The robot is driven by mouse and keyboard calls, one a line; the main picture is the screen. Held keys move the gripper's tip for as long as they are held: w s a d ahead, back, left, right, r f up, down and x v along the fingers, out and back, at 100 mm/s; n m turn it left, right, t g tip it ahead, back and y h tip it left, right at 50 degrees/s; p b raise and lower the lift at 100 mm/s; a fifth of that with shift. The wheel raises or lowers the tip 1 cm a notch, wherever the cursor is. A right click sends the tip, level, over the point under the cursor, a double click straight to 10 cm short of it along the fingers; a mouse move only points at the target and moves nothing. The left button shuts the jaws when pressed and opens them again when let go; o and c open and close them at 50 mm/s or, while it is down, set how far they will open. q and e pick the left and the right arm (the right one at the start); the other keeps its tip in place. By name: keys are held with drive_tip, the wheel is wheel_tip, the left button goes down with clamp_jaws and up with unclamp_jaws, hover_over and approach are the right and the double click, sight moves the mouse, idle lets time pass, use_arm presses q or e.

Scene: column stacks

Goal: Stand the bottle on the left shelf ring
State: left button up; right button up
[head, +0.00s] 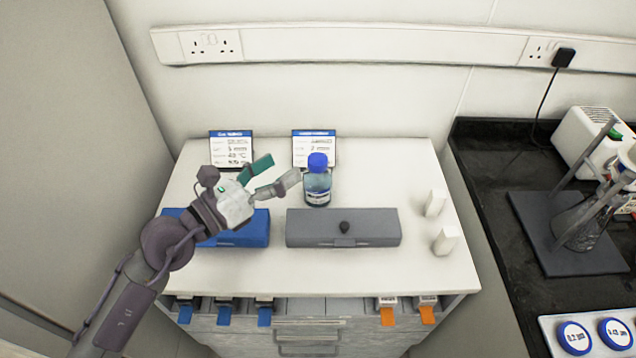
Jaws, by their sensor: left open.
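The bottle (317,187) is clear with a blue cap, a pale label and bluish liquid. It stands upright on the white cabinet top (375,270), in front of the right-hand card and behind a grey case. My left gripper (282,169) is open and empty just left of the bottle, its fingers pointing toward it. One finger has a teal face, and the grey finger's tip is close to the bottle; I cannot tell whether they touch. I cannot make out a shelf ring; my arm hides part of the left side. My right gripper is not in view.
A blue case (255,228) lies under my left gripper, and the grey case (343,232) with a dark knob lies to its right. Two cards (231,148) stand at the back. Two small white blocks (436,203) stand on the right. A black bench (490,165) holds glassware.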

sight(310, 165)
use_arm(q)
wheel_tip(310, 165, down, 6)
drive_tip(key=w+a+m+g+y, duration=0.2)
drive_tip(key=m+y, duration=0.1)
drive_tip(key=p+x, duration=0.1)
drive_tip(key=x, duration=0.7)
drive_tip(key=shift+w+r+p, duration=0.1)
drive_tip(key=shift+w+p, duration=0.05)
drive_tip(key=shift+p, duration=0.2)
drive_tip(key=p+x, duration=0.1)
drive_tip(key=x, duration=0.4)
drive_tip(key=shift+w, duration=0.15)
drive_tip(key=shift+w+d, duration=0.15)
drive_tip(key=shift+c, duration=0.8)
clamp_jaws()
